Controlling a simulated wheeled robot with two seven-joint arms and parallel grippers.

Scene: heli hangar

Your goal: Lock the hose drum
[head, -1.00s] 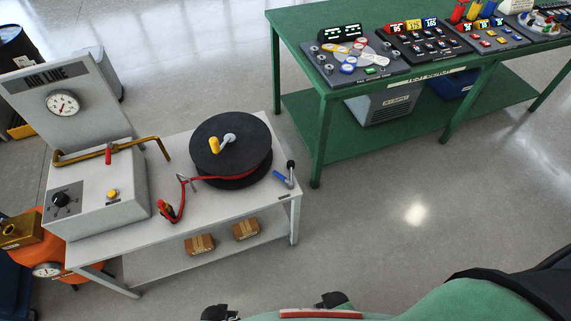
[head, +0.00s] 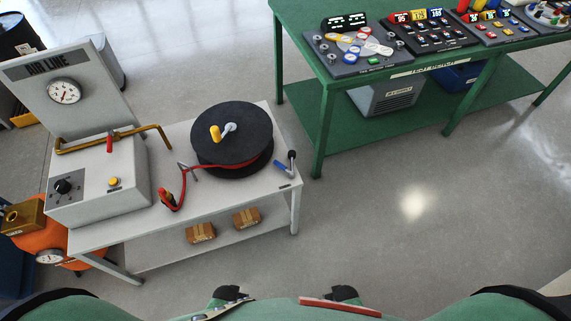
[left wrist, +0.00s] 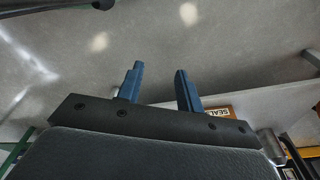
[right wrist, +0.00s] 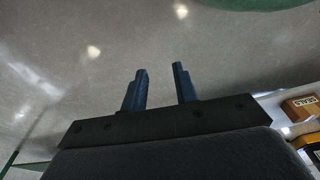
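The hose drum (head: 250,135) is a black reel with red hose wound on it, on the right part of a white table (head: 215,205). A yellow-handled crank (head: 216,132) stands on its top. A small lever with a blue grip and a black knob (head: 288,163) is at the table's right corner, beside the drum. The red hose end (head: 168,200) lies left of the drum. My left gripper (left wrist: 159,80) is open and empty in the left wrist view. My right gripper (right wrist: 162,82) is open and empty in the right wrist view. Neither gripper touches the drum.
A grey air line box (head: 98,185) with a gauge panel, brass pipe and knobs stands on the table's left. Cardboard boxes (head: 201,232) sit on the lower shelf. A green test bench (head: 300,60) stands at the back right. The floor (head: 400,230) between is clear.

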